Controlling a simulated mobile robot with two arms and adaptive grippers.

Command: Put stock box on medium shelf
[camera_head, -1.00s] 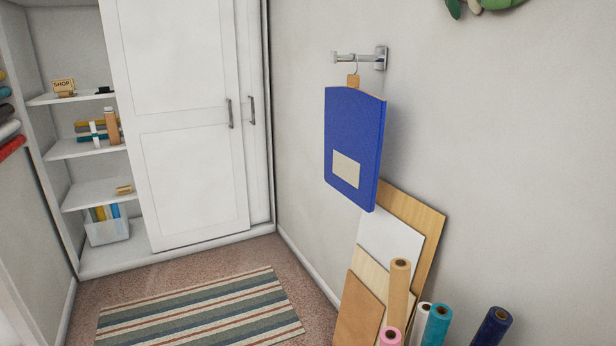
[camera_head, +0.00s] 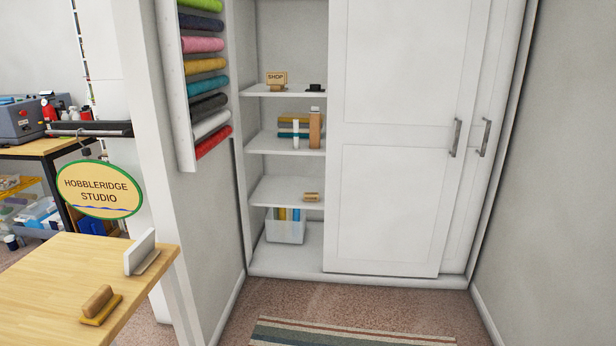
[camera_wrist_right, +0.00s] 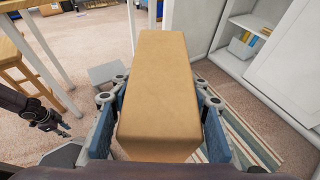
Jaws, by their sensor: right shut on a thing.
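A plain tan stock box (camera_wrist_right: 160,85) fills the middle of the right wrist view. My right gripper (camera_wrist_right: 160,110) is shut on it, with a blue-padded finger on each side. In the head view an open cupboard shows several white shelves: an upper shelf (camera_head: 260,92) with a SHOP sign, a middle shelf (camera_head: 270,147) with stacked items and a brown bottle, and a lower shelf (camera_head: 275,191) with a small wooden item. The held box is well away from the shelves. A dark jointed part at the left of the right wrist view looks like my left gripper (camera_wrist_right: 48,118); its jaws are unclear.
A white sliding door (camera_head: 390,150) covers the cupboard's right side. A wooden table (camera_head: 90,290) is at front left. A striped rug (camera_head: 350,332) lies before the cupboard. Fabric rolls (camera_head: 206,83) hang on the left wall.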

